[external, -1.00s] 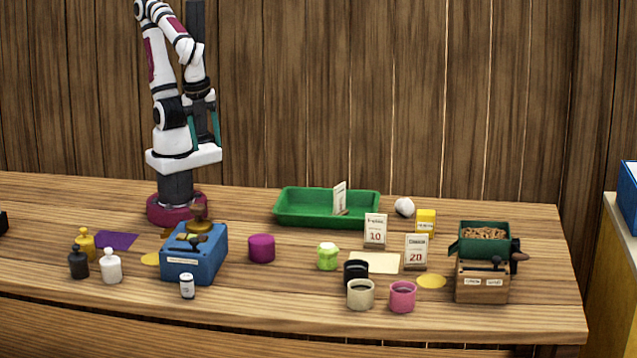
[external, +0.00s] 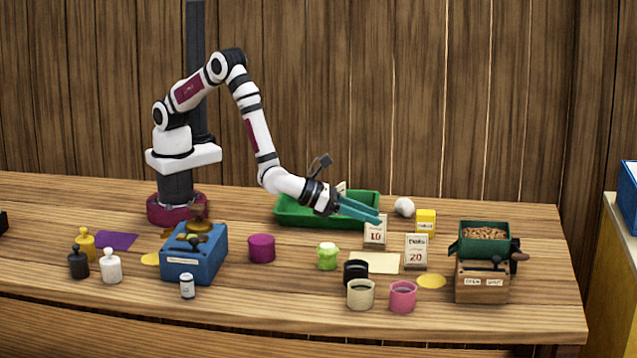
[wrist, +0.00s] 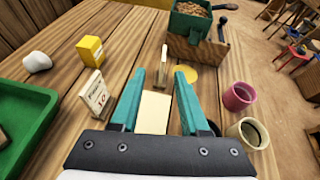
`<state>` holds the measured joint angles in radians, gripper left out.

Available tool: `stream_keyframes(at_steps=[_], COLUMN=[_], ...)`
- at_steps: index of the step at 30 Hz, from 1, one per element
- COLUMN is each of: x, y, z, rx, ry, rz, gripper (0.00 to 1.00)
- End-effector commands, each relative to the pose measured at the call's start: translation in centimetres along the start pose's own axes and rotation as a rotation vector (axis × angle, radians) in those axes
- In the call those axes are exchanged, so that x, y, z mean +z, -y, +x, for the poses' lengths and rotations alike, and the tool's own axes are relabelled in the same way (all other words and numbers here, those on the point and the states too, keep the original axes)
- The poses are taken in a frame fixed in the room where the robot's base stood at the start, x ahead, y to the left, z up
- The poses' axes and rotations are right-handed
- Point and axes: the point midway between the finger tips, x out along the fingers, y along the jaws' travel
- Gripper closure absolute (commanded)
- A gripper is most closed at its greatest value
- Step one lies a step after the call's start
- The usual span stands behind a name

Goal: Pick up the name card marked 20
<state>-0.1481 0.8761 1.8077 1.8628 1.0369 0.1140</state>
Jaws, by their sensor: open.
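The name card marked 20 (external: 416,252) stands upright on the table, right of the card marked 10 (external: 375,232). In the wrist view a card seen nearly edge-on (wrist: 163,62) stands ahead between my fingers; its marking cannot be read there. The card marked 10 (wrist: 95,94) is left of my fingers in the wrist view. My gripper (external: 376,214) is open and empty, with teal fingers, above the table close to the card marked 10. The wrist view shows both fingers apart (wrist: 160,85), with a flat cream mat (wrist: 155,112) below them.
A green tray (external: 290,213) lies under my arm with a card partly hidden in it. Black, cream (external: 360,294) and pink (external: 402,297) cups stand in front. A wooden grinder (external: 483,281) is at right.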

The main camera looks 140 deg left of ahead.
Motion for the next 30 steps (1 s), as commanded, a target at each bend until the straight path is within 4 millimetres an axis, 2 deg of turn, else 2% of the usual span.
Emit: stream_keyframes(at_steps=[3,7,13,18,21,27,30], x=[-0.8,-0.8,-0.7,-0.5,-0.5,-0.4,-0.4], y=[0.5,0.6,0.7,0.7,0.8,0.8,0.8], z=[2.1,5.2,8.1,11.4,12.3,12.4,12.4], rx=[-0.023,-0.023,-0.023,-0.022,-0.023,-0.024,-0.024], ry=[-0.002,-0.001,-0.001,-0.001,-0.001,-0.001,-0.001], rz=[0.033,0.032,0.031,0.031,0.033,0.033,0.033], gripper=[0.55,0.55,0.55,0.55,0.55,0.55,0.73])
